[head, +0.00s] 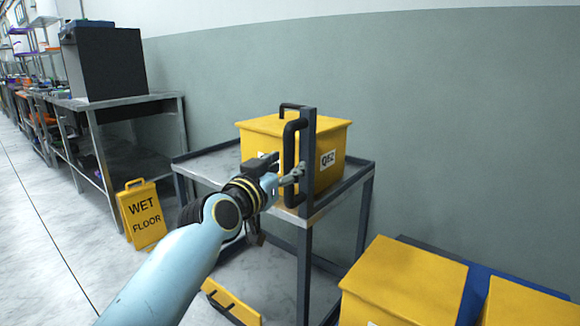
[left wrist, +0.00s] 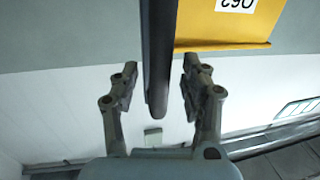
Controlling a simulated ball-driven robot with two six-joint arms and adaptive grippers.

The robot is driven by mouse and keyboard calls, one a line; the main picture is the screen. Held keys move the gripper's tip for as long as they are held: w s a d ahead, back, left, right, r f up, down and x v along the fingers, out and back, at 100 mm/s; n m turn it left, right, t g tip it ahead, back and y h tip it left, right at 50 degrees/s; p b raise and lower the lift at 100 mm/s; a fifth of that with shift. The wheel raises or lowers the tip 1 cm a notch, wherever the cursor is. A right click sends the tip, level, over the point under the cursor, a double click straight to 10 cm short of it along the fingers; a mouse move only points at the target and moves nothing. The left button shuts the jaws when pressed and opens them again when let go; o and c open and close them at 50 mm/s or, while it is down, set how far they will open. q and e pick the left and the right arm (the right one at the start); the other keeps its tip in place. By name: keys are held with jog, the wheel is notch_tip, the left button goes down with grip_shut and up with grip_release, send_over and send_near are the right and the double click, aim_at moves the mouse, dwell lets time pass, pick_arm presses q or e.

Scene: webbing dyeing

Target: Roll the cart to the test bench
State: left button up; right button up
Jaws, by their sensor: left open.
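The cart (head: 353,186) is a dark metal frame with a grey top, standing by the wall. A yellow box (head: 268,128) with a white label sits on it. A black handle (head: 289,150) is fixed to the cart's upright post. My left gripper (head: 284,171) is open at the handle. In the left wrist view the dark handle bar (left wrist: 158,60) runs between the two spread fingers of my left gripper (left wrist: 157,92), with gaps visible on both sides. A metal bench (head: 135,100) stands at the back left; I cannot tell whether it is the test bench.
A yellow wet floor sign (head: 142,214) stands between bench and cart. A black cabinet (head: 105,63) is on the bench. Yellow boxes (head: 405,275) on a blue surface (head: 478,287) fill the lower right. Floor at left is clear.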

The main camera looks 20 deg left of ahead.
pick_arm(q)
jog(key=shift+w+d, duration=0.15)
jog(key=shift+w, duration=0.95)
jog(key=c, duration=0.9)
grip_shut()
jog(key=shift+f, duration=0.2)
